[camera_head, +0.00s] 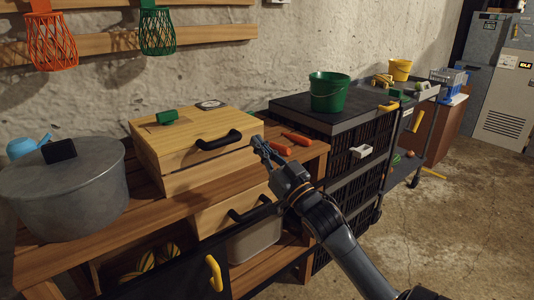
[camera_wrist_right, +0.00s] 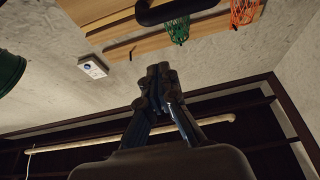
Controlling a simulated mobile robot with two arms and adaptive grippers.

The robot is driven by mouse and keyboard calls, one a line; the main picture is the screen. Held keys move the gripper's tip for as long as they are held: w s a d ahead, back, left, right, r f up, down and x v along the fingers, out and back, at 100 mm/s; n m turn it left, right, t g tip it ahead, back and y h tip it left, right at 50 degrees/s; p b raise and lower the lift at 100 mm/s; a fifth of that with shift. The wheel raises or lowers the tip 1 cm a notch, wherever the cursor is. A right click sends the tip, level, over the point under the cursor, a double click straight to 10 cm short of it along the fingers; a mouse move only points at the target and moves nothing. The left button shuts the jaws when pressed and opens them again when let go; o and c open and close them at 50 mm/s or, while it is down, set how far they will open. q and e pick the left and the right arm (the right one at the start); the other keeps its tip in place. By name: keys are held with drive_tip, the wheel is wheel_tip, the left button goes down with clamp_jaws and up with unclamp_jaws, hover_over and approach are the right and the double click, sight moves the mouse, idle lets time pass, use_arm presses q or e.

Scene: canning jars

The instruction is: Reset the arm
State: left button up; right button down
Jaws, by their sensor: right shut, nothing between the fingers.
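My right gripper (camera_head: 264,150) reaches in from the lower right of the head view, with its fingers together and empty. It is beside the right end of the wooden box (camera_head: 160,150), just right of the box's black handle (camera_head: 218,140). I cannot tell whether it touches the box. In the right wrist view the closed fingertips of my right gripper (camera_wrist_right: 158,72) point up, below a black handle (camera_wrist_right: 178,10). My left gripper is not in view.
A large grey pot (camera_head: 70,195) stands left on the wooden bench (camera_head: 175,210). Orange-handled tools (camera_head: 297,138) lie right of my gripper. A green bucket (camera_head: 328,92) stands on a black cabinet (camera_head: 290,103). The floor (camera_head: 440,230) at right is mostly clear.

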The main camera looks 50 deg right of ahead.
drive_tip(key=shift+v, duration=1.35)
drive_tip(key=shift+w+f, duration=0.1)
